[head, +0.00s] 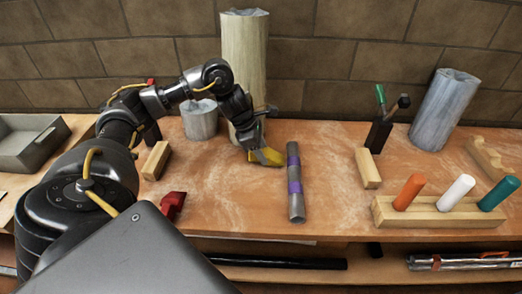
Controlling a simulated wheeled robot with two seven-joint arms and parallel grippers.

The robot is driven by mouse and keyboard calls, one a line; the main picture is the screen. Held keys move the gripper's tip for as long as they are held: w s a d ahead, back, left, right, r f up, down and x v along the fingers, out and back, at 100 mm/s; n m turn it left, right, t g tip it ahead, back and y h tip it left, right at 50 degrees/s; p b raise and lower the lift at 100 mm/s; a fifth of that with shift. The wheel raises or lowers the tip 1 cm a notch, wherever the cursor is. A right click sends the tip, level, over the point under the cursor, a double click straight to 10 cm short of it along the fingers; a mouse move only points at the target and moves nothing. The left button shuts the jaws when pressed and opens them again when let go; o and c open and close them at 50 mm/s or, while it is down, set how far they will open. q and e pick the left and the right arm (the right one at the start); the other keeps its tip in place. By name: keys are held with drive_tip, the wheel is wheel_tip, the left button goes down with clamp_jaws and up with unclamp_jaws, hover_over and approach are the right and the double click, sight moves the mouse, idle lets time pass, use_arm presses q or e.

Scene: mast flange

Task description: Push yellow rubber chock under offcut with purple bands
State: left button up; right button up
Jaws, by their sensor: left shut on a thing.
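The offcut with purple bands (295,200) is a grey tube lying on the orange-brown bench, running from back to front. My left gripper (262,152) is shut on the yellow rubber chock (268,158), just left of the offcut. The chock is low, at or close to the bench top, with a small gap between it and the tube. The gripper fingers hide part of the chock. My right gripper is not in view.
A tall pale roll (243,60) stands behind my left gripper, with a short grey cylinder (200,120) beside it. Wooden blocks (156,160) (367,168) lie either side. A peg rack (430,212) stands front right. A grey tray (30,145) is far left.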

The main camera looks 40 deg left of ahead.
use_arm(q)
drive_tip(key=shift+w+d, duration=0.15)
drive_tip(key=shift+d, duration=0.05)
drive_tip(key=shift+w+d, duration=0.25)
drive_tip(key=shift+d, duration=0.05)
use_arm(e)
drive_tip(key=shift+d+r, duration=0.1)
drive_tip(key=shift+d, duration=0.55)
use_arm(q)
drive_tip(key=shift+d, duration=0.1)
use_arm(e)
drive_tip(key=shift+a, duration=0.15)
use_arm(q)
drive_tip(key=shift+w, duration=0.1)
drive_tip(key=o, duration=1.1)
drive_tip(key=shift+d, duration=0.1)
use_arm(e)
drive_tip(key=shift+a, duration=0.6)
